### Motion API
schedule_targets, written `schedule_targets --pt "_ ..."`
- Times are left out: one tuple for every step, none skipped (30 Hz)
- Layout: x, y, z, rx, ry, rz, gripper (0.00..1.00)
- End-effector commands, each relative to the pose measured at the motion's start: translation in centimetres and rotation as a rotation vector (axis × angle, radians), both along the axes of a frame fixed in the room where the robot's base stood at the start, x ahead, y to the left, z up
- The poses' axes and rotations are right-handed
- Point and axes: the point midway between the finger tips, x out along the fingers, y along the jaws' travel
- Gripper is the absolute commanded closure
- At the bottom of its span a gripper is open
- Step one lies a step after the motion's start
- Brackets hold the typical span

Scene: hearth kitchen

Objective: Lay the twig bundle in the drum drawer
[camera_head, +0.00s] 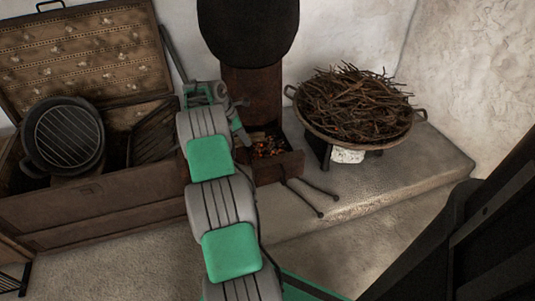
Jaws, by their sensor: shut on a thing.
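The drum drawer (289,166) stands open under the black drum, with glowing embers inside. My gripper (240,112) is at the drawer's left side, close to the brown drum stand, and is partly hidden behind my arm. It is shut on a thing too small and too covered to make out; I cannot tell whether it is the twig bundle. A large heap of brown twigs (355,103) lies in a wide two-handled pan (341,144) right of the drawer, apart from my gripper.
The black drum (248,32) hangs above the drawer. Dark tongs or rods (308,197) lie on the stone ledge (400,180) in front of it. At the left an open wooden chest (100,213) holds a round grill pan (62,137) and a rack (154,131).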

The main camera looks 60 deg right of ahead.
Motion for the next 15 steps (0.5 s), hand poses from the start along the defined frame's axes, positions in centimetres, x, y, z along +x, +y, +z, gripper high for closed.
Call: schedule_targets --pt "-2.2 -2.0 -1.1 0.0 0.001 -0.014 1.0" --pt "-3.3 -3.0 -1.5 -0.001 0.0 -0.018 1.0" --pt "-4.6 -4.2 -2.1 -0.003 0.0 -0.022 1.0" --pt "-5.3 -4.9 -2.4 -0.004 0.0 -0.023 1.0" --pt "-6.1 -5.4 -2.7 -0.005 0.0 -0.024 1.0" --pt "-6.8 -6.0 -3.0 -0.006 0.0 -0.028 1.0" --pt "-7.3 -6.3 -3.1 -0.006 0.0 -0.029 1.0" --pt "-7.6 -6.6 -3.3 -0.006 0.001 -0.028 1.0" --pt "-7.8 -6.8 -3.7 -0.006 0.001 -0.028 1.0" --pt "-8.0 -6.9 -4.1 -0.006 0.001 -0.028 1.0" --pt "-8.0 -6.9 -4.6 -0.006 0.001 -0.028 1.0" --pt "-8.0 -6.9 -5.4 -0.006 0.001 -0.028 1.0" --pt "-8.0 -6.9 -6.1 -0.006 0.001 -0.028 1.0" --pt "-8.0 -6.8 -6.9 -0.006 0.001 -0.028 1.0" --pt "-8.0 -6.8 -7.7 -0.006 0.001 -0.028 1.0"
